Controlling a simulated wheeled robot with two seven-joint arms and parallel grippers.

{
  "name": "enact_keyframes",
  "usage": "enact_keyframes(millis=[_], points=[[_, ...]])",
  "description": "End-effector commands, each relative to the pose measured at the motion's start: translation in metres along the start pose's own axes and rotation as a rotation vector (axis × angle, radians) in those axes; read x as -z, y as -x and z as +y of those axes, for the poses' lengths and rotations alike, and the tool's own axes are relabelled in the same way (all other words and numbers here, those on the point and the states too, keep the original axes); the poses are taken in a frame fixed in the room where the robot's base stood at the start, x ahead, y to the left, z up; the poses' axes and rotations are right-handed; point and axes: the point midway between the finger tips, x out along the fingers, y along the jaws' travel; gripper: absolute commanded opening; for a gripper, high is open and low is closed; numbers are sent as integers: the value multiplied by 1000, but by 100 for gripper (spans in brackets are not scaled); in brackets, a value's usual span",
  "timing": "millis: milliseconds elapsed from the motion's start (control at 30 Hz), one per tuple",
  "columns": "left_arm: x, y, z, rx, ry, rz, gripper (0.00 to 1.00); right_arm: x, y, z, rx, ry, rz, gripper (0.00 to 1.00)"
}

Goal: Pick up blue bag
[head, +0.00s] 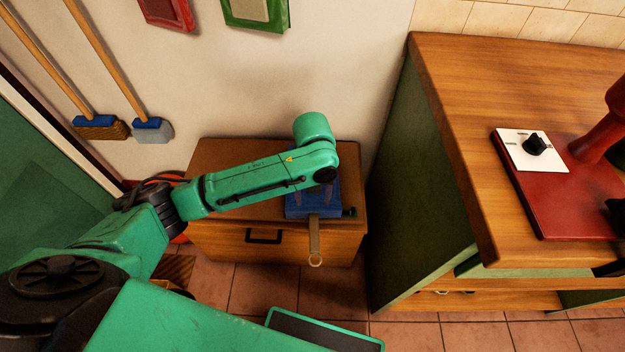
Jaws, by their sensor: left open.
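The blue bag (298,211) lies on top of the low wooden cabinet (218,160), near its right front corner. A tan strap (314,238) with a ring at its end hangs from it over the cabinet front. My left arm reaches in from the left over the cabinet. My left gripper (320,188) is at the bag, mostly hidden under the wrist; it is open. The wrist also covers the back of the bag, and I cannot tell whether the fingers touch it. My right gripper is not in view.
A wooden counter (470,130) with green sides stands close on the right, bearing a red device (545,195). A brush (100,127) and a second brush (152,131) hang at the left wall. Tiled floor (400,335) shows in front.

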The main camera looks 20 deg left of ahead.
Motion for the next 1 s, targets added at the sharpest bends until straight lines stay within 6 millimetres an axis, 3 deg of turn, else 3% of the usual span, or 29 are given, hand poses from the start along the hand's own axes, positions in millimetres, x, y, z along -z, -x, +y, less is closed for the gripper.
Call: enact_keyframes(millis=[267,333,533,700,967,1000], points=[[1,-63,0,-5,-13,6,72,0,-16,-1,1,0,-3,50],[0,-78,0,-4,-12,3,72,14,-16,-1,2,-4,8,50],[0,-105,-1,-1,-12,2,72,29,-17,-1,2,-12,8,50],[1,-138,-3,-1,-12,2,72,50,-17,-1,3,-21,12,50],[0,-144,-3,0,-13,-1,72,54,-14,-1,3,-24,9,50],[0,-144,-3,0,-13,-1,65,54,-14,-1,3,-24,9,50]])
